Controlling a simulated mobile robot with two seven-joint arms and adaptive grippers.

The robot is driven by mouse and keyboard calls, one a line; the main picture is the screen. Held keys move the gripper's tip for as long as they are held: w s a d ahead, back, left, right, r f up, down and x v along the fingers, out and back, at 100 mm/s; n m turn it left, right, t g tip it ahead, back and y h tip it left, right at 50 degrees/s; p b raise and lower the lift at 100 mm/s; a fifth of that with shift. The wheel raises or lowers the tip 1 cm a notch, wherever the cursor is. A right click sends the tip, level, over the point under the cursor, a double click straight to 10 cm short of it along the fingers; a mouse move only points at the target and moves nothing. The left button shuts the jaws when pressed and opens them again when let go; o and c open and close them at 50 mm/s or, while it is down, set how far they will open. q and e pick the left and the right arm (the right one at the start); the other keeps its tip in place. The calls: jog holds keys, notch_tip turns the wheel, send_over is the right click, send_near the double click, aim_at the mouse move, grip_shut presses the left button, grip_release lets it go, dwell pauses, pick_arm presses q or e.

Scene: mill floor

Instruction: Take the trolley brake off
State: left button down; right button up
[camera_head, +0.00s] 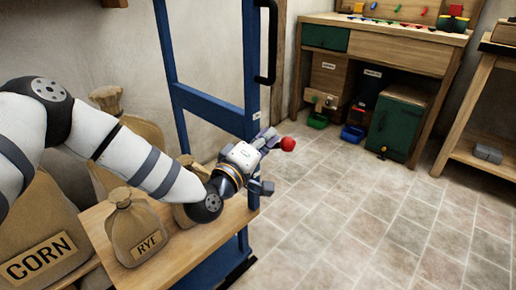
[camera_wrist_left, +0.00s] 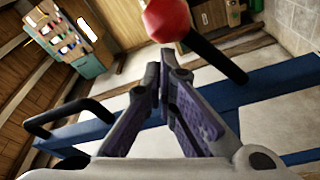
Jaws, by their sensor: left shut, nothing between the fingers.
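The trolley has a blue upright frame (camera_head: 205,108) with a black handle (camera_head: 266,45) and a wooden deck (camera_head: 183,248) beside the frame. A brake lever with a red ball knob (camera_head: 288,143) stands out near the frame. In the left wrist view the red knob (camera_wrist_left: 166,18) sits on a black rod (camera_wrist_left: 216,60), close to my fingertips. My left gripper (camera_head: 270,137) is shut and empty beside the knob, and does not hold it. In the left wrist view its fingers (camera_wrist_left: 165,72) meet at the tips. The lever's base is hidden in the head view. My right gripper is not in view.
A RYE sack (camera_head: 136,229) stands on the deck under my left arm. A CORN sack (camera_head: 40,235) is at the left. A workbench (camera_head: 385,48) with a green cabinet (camera_head: 395,122) below stands at the back. The tiled floor (camera_head: 375,215) at right is clear.

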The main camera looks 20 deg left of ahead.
pick_arm(q)
jog(key=shift+w, duration=0.5)
jog(key=shift+d, duration=0.1)
jog(key=shift+s+d+f+m, duration=0.15)
jog(key=shift+d+f+m, duration=0.1)
jog(key=shift+m, duration=0.15)
